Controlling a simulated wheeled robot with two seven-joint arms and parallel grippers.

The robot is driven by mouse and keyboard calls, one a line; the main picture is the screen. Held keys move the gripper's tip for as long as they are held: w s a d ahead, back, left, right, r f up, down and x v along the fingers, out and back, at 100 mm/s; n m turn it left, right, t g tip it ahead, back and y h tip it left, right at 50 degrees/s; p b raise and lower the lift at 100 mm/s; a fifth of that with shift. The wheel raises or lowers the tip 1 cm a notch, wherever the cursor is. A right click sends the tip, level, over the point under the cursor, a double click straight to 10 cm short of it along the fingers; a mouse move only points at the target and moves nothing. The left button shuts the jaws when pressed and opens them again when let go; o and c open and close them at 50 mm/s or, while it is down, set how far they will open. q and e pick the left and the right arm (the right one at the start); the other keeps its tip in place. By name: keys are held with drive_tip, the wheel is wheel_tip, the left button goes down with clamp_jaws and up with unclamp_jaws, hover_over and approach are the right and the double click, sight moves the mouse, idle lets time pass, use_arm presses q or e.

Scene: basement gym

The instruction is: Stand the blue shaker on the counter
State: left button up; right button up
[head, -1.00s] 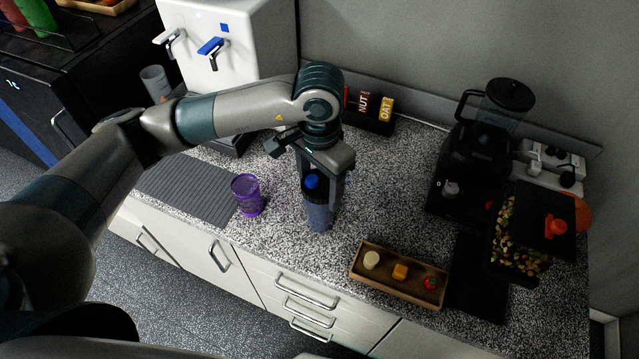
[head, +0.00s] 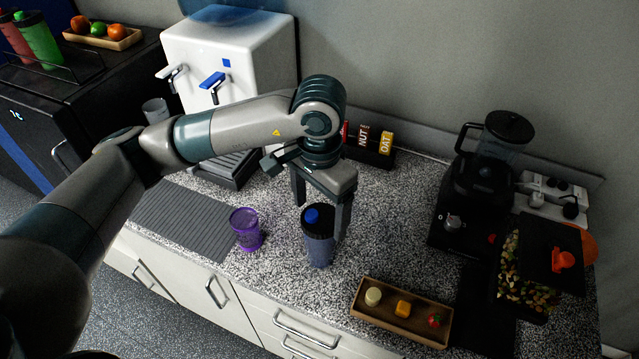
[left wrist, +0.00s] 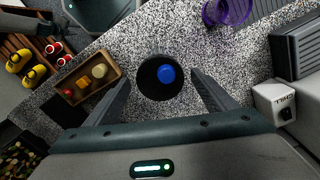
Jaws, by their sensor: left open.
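The blue shaker (head: 319,243) stands upright on the speckled counter (head: 280,280). It has a dark lid with a blue cap, which also shows in the left wrist view (left wrist: 161,77). My left gripper (head: 321,220) is open above and around the top of the shaker. In the left wrist view the fingers (left wrist: 160,92) are spread to either side of the lid, with visible gaps.
A purple cup (head: 247,230) stands left of the shaker, near a grey ribbed mat (head: 180,215). A wooden tray (head: 400,330) with small foods lies to the right. A blender (head: 480,180) and water dispenser (head: 235,60) stand behind.

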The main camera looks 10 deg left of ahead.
use_arm(q)
wheel_tip(320, 180, up, 9)
drive_tip(key=b, duration=0.3)
